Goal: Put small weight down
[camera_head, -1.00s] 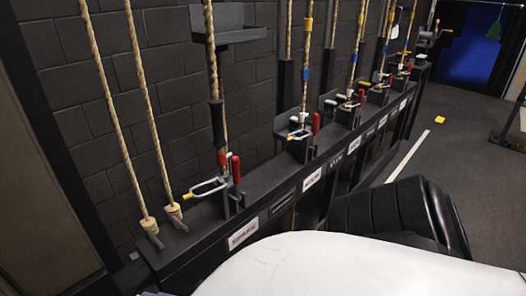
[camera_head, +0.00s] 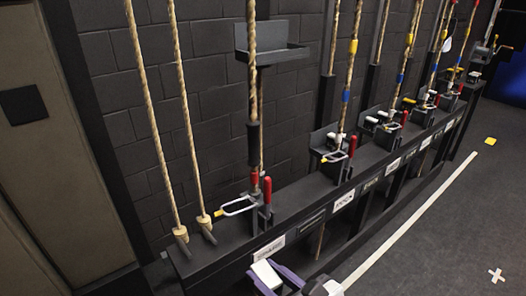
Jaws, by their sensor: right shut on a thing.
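My right gripper (camera_head: 284,281) shows at the bottom edge, below the near end of the rope rail, with pale and purple-grey parts and a dark gap between them. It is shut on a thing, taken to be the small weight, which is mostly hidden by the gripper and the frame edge. I cannot make out its shape or whether it touches anything. My left gripper is not in view.
A long dark rail (camera_head: 228,239) with ropes, red-handled locks (camera_head: 267,190) and white labels runs along a black brick wall. A dark shelf tray (camera_head: 271,54) hangs on the wall. Open grey floor (camera_head: 430,240) with a white line lies to the right.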

